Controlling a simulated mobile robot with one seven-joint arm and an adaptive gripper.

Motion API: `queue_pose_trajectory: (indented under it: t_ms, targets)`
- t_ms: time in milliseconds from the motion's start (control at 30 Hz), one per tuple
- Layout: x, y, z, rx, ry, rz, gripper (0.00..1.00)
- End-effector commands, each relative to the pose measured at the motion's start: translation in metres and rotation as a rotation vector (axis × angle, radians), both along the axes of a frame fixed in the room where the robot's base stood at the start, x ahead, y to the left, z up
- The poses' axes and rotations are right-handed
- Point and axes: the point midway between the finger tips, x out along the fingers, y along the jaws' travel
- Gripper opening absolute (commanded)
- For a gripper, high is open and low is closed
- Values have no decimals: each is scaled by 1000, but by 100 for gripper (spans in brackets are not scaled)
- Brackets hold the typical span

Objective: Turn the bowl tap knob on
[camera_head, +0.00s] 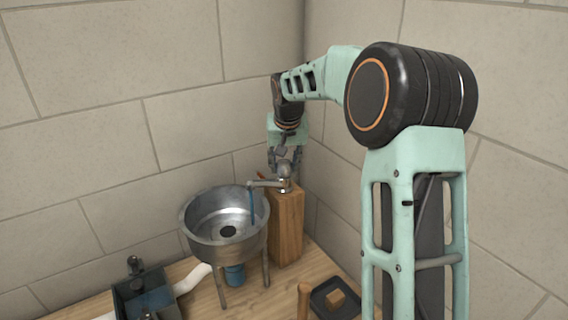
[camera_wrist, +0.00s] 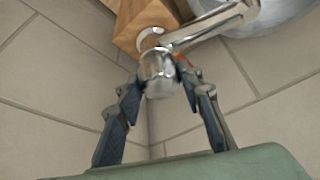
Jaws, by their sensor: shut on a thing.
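The bowl tap (camera_head: 265,184) stands on a wooden block, with its spout reaching left over the metal bowl (camera_head: 196,232). A thin blue streak, like water, runs down from the spout end into the bowl. The rounded metal tap knob (camera_head: 285,171) sits on top of the tap. It is large in the wrist view (camera_wrist: 158,75), between the two fingers. My gripper (camera_head: 284,163) comes down from above and is shut on the knob. In the wrist view my gripper (camera_wrist: 159,85) has a finger on each side of it. The exact contact points are hard to make out.
The wooden block (camera_head: 287,228) stands close to the wall corner. A black tray (camera_head: 320,303) with a small wooden piece lies at the front right, beside an upright wooden handle (camera_head: 304,300).

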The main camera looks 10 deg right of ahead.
Motion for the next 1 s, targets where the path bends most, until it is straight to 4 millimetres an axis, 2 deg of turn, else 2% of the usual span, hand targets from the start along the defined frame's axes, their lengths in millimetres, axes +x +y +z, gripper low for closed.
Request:
queue_pose_trajectory:
  t_ms: [500,700,1000]
  targets:
    - [1,-1,2,2,0,452,10]
    - [1,-1,2,1,-1,572,10]
    - [1,-1,1,-1,-1,660,10]
